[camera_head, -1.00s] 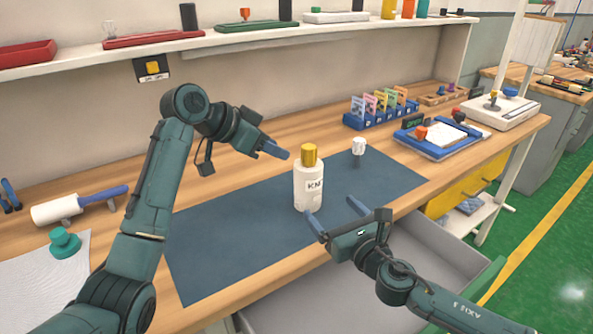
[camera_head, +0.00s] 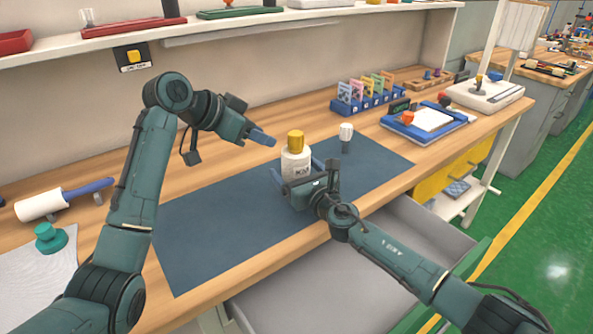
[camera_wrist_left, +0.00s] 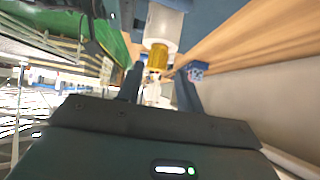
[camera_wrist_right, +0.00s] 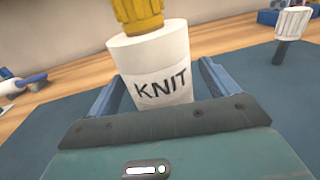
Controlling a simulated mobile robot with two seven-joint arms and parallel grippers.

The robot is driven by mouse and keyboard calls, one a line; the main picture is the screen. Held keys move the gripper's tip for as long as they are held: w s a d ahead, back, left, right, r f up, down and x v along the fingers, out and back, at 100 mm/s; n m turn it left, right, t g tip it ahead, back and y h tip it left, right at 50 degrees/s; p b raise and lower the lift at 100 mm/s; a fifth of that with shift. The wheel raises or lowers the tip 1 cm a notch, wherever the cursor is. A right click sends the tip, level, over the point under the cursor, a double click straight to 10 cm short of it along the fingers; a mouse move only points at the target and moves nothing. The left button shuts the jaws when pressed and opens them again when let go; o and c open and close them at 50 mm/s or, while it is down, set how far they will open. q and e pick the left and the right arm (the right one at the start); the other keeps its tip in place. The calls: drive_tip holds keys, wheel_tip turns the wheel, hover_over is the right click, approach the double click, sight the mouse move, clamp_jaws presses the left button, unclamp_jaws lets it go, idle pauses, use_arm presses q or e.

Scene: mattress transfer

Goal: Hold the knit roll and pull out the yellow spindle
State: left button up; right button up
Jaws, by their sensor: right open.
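The white knit roll (camera_head: 296,161), labelled KNIT, stands upright on the dark blue mat (camera_head: 215,235). The yellow spindle (camera_head: 295,141) sticks out of its top. My right gripper (camera_head: 298,172) is open at the front of the roll, with one finger to each side. In the right wrist view the roll (camera_wrist_right: 150,70) shows between the fingers, with gaps visible. My left gripper (camera_head: 268,139) is at about the spindle's height, to its left and apart from it. In the left wrist view its fingers are spread, with the spindle (camera_wrist_left: 157,56) ahead between them.
A white-headed peg (camera_head: 346,132) stands right of the roll. A blue card rack (camera_head: 366,102) and a blue tray (camera_head: 420,128) lie farther right. A lint roller (camera_head: 40,205) and green knob (camera_head: 48,238) are at left. An open grey drawer (camera_head: 330,290) juts out in front.

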sight(296, 135)
drive_tip(key=shift+c, duration=0.6)
